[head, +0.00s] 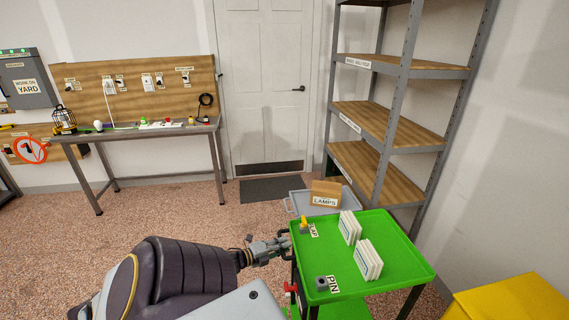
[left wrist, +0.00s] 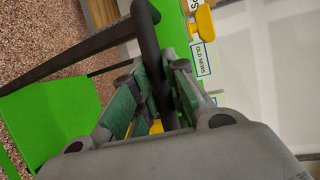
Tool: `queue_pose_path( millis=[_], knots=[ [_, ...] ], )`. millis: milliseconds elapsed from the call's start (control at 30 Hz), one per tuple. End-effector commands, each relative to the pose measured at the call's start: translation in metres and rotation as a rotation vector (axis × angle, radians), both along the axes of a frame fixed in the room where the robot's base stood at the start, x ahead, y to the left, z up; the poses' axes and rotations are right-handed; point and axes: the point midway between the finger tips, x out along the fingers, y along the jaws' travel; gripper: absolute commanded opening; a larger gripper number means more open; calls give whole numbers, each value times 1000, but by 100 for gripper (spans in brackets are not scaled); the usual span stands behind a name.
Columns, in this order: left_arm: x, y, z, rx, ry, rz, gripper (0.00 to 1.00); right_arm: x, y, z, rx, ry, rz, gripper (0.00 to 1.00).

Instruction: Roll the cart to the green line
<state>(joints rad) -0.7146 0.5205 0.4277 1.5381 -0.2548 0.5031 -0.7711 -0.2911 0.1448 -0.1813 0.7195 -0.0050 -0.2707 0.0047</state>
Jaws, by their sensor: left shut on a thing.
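The cart (head: 398,252) has a bright green tray top on dark legs and stands at the lower right of the head view. My left gripper (head: 284,244) reaches its left side from the left. In the left wrist view the gripper (left wrist: 155,100) is shut on the cart's black handle bar (left wrist: 146,35), which passes between the green-padded fingers. A red knob (head: 291,288) shows low on the cart's left side. I cannot make out a green line on the floor. My right gripper is not in view.
White card stacks (head: 368,260), a yellow piece (head: 304,224) and a grey piece (head: 322,283) sit on the cart. Beyond it are a grey bin (head: 296,204) with a LAMPS box and a shelf rack (head: 400,110). A yellow object (head: 510,300) stands right. The floor at left is clear.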

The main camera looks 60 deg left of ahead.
Motion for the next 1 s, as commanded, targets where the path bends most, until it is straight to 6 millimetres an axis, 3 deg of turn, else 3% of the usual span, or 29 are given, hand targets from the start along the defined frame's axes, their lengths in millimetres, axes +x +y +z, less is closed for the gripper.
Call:
queue_pose_path(
  millis=[200,233,400,1000],
  knots=[
    [-2,-1,-3,-2,5,1,0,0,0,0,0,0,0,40],
    [-2,-1,-3,-2,5,1,16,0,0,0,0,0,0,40],
    [-1,0,-2,-1,3,0,37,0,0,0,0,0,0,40],
    [-10,0,1,0,2,0,37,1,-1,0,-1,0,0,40]
  ],
)
